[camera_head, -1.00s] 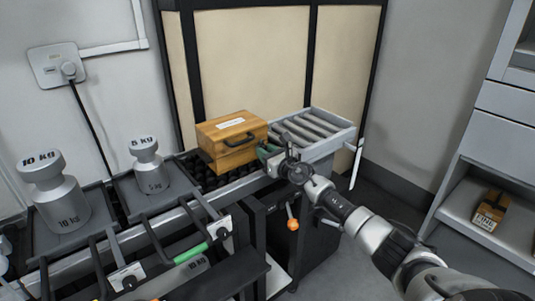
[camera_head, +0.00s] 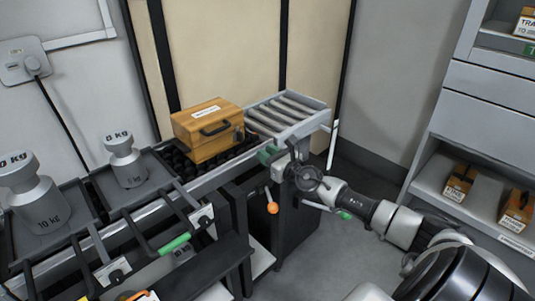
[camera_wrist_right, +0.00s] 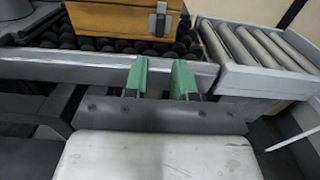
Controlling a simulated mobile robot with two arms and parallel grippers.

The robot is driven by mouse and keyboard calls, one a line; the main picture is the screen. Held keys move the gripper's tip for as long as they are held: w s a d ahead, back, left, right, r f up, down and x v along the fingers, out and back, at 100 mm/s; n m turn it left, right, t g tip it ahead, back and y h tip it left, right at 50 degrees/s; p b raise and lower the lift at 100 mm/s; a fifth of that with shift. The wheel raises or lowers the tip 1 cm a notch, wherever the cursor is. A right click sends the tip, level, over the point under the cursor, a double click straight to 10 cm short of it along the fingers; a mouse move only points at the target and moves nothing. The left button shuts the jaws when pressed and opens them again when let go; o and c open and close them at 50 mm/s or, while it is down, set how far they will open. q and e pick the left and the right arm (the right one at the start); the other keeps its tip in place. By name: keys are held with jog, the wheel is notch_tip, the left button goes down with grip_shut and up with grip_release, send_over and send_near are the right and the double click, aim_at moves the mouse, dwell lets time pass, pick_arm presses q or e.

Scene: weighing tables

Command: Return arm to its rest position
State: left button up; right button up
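My right arm comes in from the lower right in the head view. Its gripper (camera_head: 268,157) is just in front of the conveyor edge, near the wooden box. In the right wrist view the two green fingertips (camera_wrist_right: 161,78) stand apart with nothing between them. The wooden box (camera_head: 207,133) with a dark handle and white label sits on the black roller bed, beyond the fingers; its lower part also shows in the wrist view (camera_wrist_right: 115,17). The gripper and box are apart. My left gripper does not show.
A grey roller section (camera_head: 288,115) adjoins the box on the right. A 10 kg weight (camera_head: 36,196) and a smaller weight (camera_head: 126,162) stand on trays at left. An orange-knobbed lever (camera_head: 271,208) hangs below the conveyor. Shelves with boxes (camera_head: 459,184) stand at right; floor between is open.

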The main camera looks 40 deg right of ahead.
dwell(0.5)
